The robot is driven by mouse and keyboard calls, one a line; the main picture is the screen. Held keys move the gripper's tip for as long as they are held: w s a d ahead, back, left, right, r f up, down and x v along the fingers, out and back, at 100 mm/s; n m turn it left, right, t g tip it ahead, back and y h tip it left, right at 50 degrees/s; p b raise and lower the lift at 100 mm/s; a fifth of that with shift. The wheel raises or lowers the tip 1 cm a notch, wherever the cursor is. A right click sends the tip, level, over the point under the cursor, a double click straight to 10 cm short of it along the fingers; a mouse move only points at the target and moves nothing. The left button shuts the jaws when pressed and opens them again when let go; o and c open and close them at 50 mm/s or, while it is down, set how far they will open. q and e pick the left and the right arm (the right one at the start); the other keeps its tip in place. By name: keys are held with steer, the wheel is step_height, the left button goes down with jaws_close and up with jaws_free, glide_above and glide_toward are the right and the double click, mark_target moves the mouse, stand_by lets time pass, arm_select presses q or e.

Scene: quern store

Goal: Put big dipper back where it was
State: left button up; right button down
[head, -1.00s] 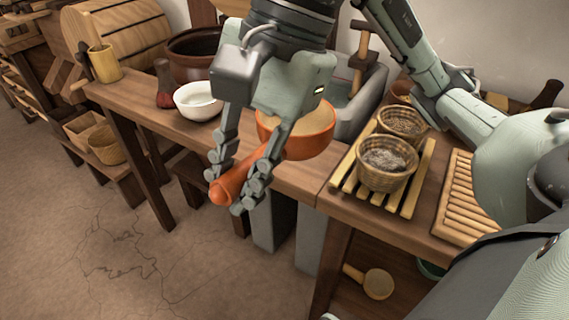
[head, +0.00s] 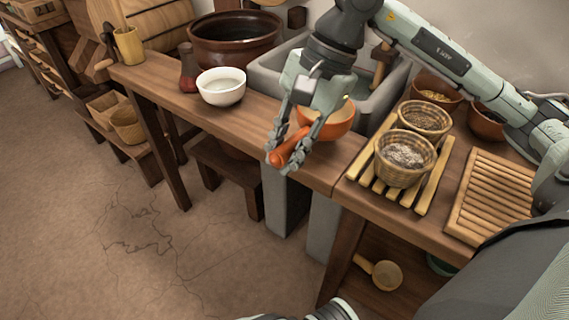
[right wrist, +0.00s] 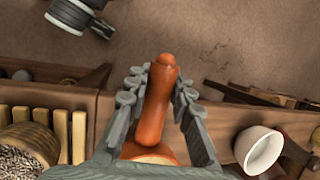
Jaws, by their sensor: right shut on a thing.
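The big dipper has an orange-red handle (head: 288,147) and a wide bowl (head: 337,119) with a paler inside. My right gripper (head: 287,150) is shut on the handle, with fingers on both sides of it. The handle sticks out past the worktop's front edge, and the bowl is over the worktop (head: 230,127) before the grey stone trough (head: 272,84). Whether the bowl touches the wood, I cannot tell. In the right wrist view the handle (right wrist: 157,100) lies between the fingers, the bowl partly cut off below.
A white bowl (head: 221,87), a dark red bottle (head: 188,72) and a brown basin (head: 193,38) stand left. Baskets (head: 402,174) sit on a slatted rack (head: 428,186) at right, next to a slatted board (head: 487,217). A smaller dipper (head: 384,276) lies on the lower shelf.

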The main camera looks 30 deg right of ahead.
step_height(320, 180, down, 3)
steer(key=shift+r, duration=0.1)
stand_by(0.3)
steer(key=c, duration=1.6)
jaws_free()
steer(key=shift+o, duration=1.4)
arm_select(q)
steer(key=shift+s+r, duration=0.15)
steer(key=shift+r, duration=0.25)
